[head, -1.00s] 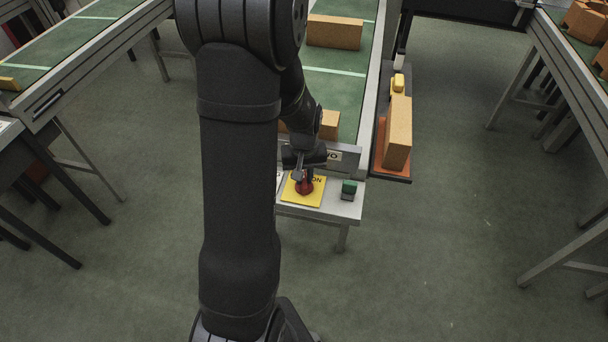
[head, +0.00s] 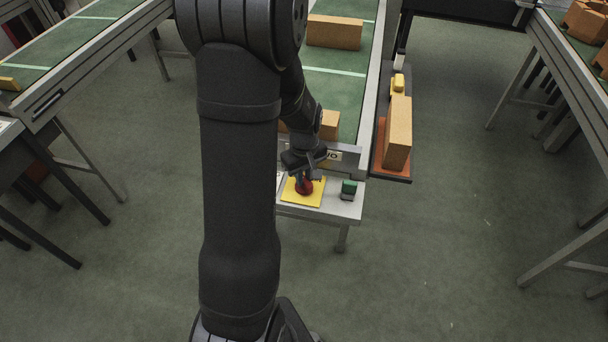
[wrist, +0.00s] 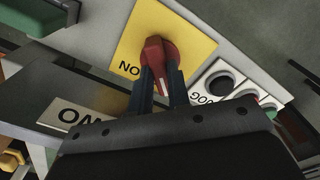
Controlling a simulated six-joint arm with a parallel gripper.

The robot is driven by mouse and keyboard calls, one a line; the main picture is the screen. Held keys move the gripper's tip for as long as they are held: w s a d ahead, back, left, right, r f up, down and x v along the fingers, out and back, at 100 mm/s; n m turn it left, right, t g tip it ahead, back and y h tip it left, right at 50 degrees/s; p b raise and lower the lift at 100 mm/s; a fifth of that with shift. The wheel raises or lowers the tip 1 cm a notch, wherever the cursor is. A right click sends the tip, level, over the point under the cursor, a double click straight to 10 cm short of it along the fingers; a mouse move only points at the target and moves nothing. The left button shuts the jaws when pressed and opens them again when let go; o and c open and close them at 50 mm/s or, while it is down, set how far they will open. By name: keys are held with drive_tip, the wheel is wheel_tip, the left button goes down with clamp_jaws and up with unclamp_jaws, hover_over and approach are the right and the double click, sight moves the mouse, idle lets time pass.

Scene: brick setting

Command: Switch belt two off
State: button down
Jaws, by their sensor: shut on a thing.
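A red rotary knob (head: 304,187) stands on a yellow plate (head: 317,198) at the near end of the middle conveyor. In the wrist view, the red knob (wrist: 153,52) is between the two dark fingers of my gripper (wrist: 163,85), which is shut on its handle. The plate (wrist: 193,38) carries the word ON beside the knob. My gripper (head: 305,174) points down over the plate in the head view. The knob's exact angle is hard to tell.
Boxes (head: 334,32) lie on the green belt (head: 335,90). A tall box (head: 398,132) stands on an orange-topped shelf at right.

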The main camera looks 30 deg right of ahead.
drive_tip(key=c, duration=1.4)
unclamp_jaws()
drive_tip(key=shift+o, duration=0.2)
wheel_tip(320, 180, up, 18)
drive_tip(key=shift+f, duration=0.25)
wheel_tip(320, 180, down, 18)
drive_tip(key=shift+r, duration=0.25)
